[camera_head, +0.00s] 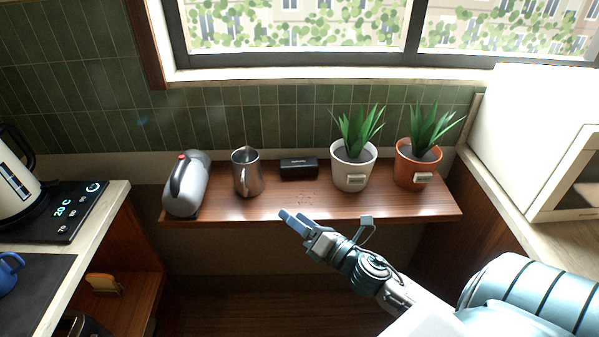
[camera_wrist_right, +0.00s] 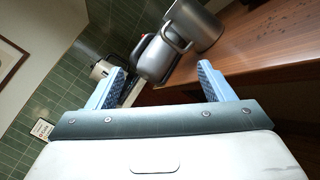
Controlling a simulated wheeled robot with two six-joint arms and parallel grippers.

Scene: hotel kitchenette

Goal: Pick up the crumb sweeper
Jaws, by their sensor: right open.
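The crumb sweeper (camera_head: 190,190) looks like the grey, rounded hand-held unit with a black handle and a red button, at the left end of the wooden shelf. It also shows in the right wrist view (camera_wrist_right: 154,63), beyond the gap between the fingers. My right gripper (camera_head: 290,219) is open and empty at the shelf's front edge, to the right of the crumb sweeper and apart from it. Its two blue fingers (camera_wrist_right: 161,86) show spread in the wrist view. My left gripper is not in view.
A metal pitcher (camera_head: 247,177) stands just right of the crumb sweeper on the wooden shelf (camera_head: 345,208). Farther right are a black box (camera_head: 299,168), a white-potted plant (camera_head: 351,171) and an orange-potted plant (camera_head: 411,172). A kettle (camera_head: 14,180) stands on the left counter.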

